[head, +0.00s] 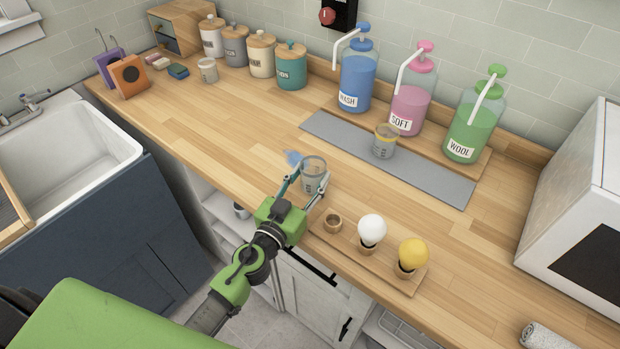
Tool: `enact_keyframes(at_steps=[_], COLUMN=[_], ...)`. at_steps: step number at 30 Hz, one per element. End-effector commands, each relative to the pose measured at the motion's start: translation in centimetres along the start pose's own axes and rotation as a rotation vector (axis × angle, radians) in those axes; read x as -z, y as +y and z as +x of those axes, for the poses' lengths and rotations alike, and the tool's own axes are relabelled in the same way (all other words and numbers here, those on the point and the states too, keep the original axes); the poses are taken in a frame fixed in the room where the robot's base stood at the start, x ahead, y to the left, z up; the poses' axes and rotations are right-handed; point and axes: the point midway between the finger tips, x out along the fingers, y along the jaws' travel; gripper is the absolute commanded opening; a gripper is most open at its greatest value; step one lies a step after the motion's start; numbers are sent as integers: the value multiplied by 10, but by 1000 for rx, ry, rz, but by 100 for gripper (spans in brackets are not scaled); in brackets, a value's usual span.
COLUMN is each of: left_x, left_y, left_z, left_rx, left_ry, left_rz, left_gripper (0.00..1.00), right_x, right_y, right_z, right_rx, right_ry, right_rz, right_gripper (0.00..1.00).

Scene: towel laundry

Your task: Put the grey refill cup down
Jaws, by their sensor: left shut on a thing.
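The grey refill cup (314,174) is a clear, greyish measuring cup near the front edge of the wooden counter. My left gripper (306,186) reaches in from the lower left, with its fingers on either side of the cup, shut on it. The cup looks upright. I cannot tell whether its base touches the counter. A blue patch (294,159) shows on the counter just behind it. A second clear cup with a yellowish rim (385,141) stands on the grey mat (330,129). My right gripper is not in view.
Blue (357,85), pink (410,103) and green (475,126) pump bottles stand behind the mat. Counter left of the cup is clear.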

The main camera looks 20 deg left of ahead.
Motion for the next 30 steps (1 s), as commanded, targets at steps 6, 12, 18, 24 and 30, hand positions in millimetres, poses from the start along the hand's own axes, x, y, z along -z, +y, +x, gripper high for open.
enact_keyframes(at_steps=[6, 12, 18, 24, 30], left_x=[0, -5, -5, -5, -5], left_y=[0, 0, 0, 0, 0], left_z=[2, 2, 2, 2, 2], left_rx=[0, 1, 1, 1, 0], left_ry=[2, 2, 1, 0, 0], left_rz=[0, -1, 0, 0, 2], left_gripper=[26, 26, 59, 59, 59], right_x=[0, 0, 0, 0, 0], right_y=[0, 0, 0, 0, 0], right_z=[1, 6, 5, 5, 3], right_rx=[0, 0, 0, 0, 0], right_ry=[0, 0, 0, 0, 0], right_rz=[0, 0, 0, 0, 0], right_gripper=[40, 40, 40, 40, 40])
